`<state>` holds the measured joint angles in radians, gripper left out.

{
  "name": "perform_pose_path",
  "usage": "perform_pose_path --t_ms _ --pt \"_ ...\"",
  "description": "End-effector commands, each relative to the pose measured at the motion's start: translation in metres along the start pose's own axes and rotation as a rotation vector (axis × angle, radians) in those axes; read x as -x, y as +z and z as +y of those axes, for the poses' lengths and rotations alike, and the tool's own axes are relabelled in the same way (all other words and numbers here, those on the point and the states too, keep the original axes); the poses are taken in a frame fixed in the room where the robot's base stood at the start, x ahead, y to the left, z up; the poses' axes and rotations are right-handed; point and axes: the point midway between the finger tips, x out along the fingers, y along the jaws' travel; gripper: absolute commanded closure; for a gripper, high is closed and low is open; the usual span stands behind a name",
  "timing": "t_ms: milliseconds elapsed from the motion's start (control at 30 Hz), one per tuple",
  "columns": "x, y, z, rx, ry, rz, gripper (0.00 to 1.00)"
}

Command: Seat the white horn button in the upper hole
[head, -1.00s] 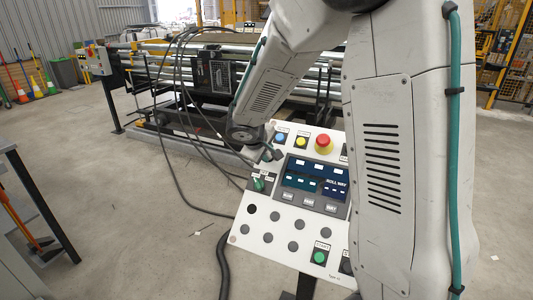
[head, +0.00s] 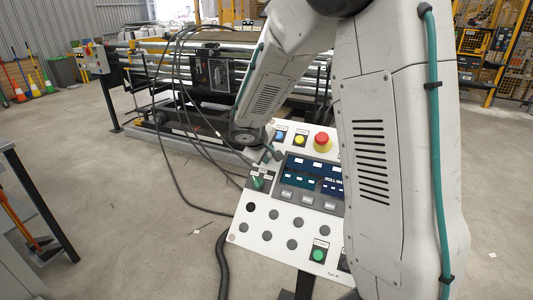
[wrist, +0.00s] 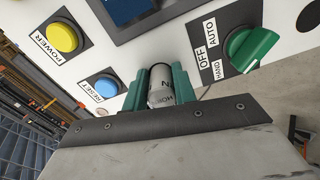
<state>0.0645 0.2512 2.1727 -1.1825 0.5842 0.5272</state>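My gripper (wrist: 161,88) has green fingers and is shut on the white horn button (wrist: 160,84), a pale cylinder with HORN lettering, in the wrist view. The button's far end is close to the control panel (wrist: 207,35); I cannot tell whether it touches. In the head view my gripper (head: 272,155) is small, at the panel's upper left. A dark round hole (head: 250,207) shows below the green selector switch; its edge also shows in the wrist view (wrist: 309,18). The spot on the panel behind the button is hidden.
A blue button (wrist: 102,86) and a yellow button (wrist: 62,37) lie left of my gripper, and the green selector switch (wrist: 250,48) lies right. A red mushroom button (head: 322,142), screens and several grey round spots fill the panel. Black cables hang behind.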

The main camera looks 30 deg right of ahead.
Motion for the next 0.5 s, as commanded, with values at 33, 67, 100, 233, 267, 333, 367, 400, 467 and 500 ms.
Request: perform_pose_path --t_ms 33,67,100,233,267,333,367,400,467,500 --pt "0.0 0.0 0.0 0.0 0.0 0.0 0.56" --pt "0.0 0.0 0.0 0.0 0.0 0.0 0.5" --pt "0.0 0.0 0.0 0.0 0.0 0.0 0.5" --pt "0.0 0.0 0.0 0.0 0.0 0.0 0.5" --pt "0.0 0.0 0.0 0.0 0.0 0.0 0.5" --pt "0.001 0.0 0.0 0.0 0.0 0.0 0.5" --pt "0.002 0.0 0.0 0.0 0.0 0.001 0.5" --pt "0.004 0.0 0.0 0.0 0.0 0.002 0.5" --pt "0.01 -0.001 0.0 0.0 0.001 0.004 0.5" --pt "0.016 -0.001 0.0 -0.001 0.002 0.004 0.5"
